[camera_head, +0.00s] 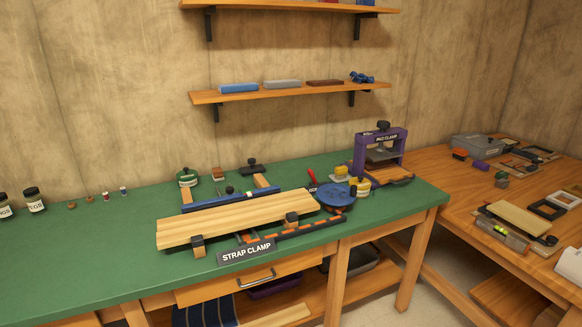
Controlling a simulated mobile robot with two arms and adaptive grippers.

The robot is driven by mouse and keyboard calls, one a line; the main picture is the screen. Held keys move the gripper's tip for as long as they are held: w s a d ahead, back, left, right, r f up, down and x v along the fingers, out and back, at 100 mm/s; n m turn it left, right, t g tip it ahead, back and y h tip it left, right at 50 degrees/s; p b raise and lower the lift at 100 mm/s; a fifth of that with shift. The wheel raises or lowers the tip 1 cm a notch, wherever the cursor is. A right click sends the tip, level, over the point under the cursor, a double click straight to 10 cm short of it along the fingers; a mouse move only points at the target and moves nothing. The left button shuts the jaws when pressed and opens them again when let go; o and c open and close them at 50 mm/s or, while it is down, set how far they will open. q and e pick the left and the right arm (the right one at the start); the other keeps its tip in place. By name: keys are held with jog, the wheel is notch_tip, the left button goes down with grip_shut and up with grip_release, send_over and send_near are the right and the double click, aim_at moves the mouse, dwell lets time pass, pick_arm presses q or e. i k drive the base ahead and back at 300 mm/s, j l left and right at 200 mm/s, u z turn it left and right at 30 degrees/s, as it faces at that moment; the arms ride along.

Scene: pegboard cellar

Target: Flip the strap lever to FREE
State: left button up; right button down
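The strap clamp station stands on the green bench top (100,255). A pale wooden board (235,219) lies across it, in front of a blue bar (215,203). A black sign (246,251) reading STRAP CLAMP stands in front. A small red lever (311,176) sticks up behind the round blue disc (335,195). A small black label (312,188) beside the lever is partly hidden by the disc; its visible letters look like part of LOCK. I see no FREE marking. Neither of my grippers is in view.
A purple pad clamp (382,148) stands at the bench's right end. An orange-black bar (310,230) lies along the front. Jars (34,200) stand at far left. A wooden side bench (480,215) with several parts is at right. The left bench top is mostly clear.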

aim_at(310, 172)
jog(key=i+l+u, duration=0.35)
jog(key=l, duration=0.25)
jog(key=i+l+u, duration=0.2)
jog(key=l+u, duration=0.2)
jog(key=l, duration=0.25)
jog(key=i+l+u, duration=0.2)
jog(key=l, duration=0.15)
jog(key=k, duration=0.1)
